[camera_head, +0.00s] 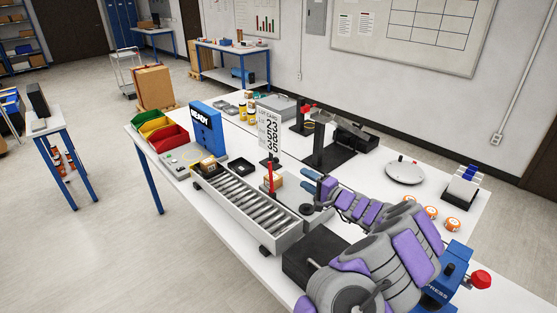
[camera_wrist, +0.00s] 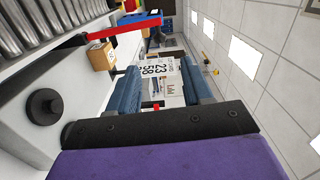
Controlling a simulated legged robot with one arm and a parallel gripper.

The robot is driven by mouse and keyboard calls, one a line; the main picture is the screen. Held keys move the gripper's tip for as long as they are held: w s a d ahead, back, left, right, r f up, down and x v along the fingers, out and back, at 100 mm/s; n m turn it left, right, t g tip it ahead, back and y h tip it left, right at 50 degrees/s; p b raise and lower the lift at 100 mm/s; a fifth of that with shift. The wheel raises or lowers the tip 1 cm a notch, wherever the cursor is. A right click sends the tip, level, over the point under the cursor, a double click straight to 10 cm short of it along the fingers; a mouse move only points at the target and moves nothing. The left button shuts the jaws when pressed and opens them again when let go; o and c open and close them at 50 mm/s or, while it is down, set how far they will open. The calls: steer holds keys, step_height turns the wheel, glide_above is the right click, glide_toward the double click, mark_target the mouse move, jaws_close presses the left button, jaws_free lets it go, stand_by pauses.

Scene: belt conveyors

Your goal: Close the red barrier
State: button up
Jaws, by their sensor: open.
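The red barrier (camera_head: 270,179) is a thin red arm standing upright at the far side of the roller conveyor (camera_head: 249,199).
A number card (camera_head: 269,133) stands behind that. A dark round knob (camera_wrist: 43,107) is near the conveyor.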

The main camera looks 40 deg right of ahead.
glide_toward(278, 162)
steer(key=w, duration=0.4)
steer(key=shift+h, duration=0.3)
steer(key=w, duration=0.4)
steer(key=w+a, duration=0.1)
steer(key=w, duration=0.1)
steer(key=shift+w+a, duration=0.1)
steer(key=shift+w, duration=0.55)
steer(key=shift+d+f, duration=0.1)
steer(key=shift+d, duration=0.35)
steer(key=shift+a, duration=0.35)
steer(key=c, duration=0.6)
steer(key=shift+c, duration=1.4)
steer(key=shift+d, duration=0.1)
jaws_close()
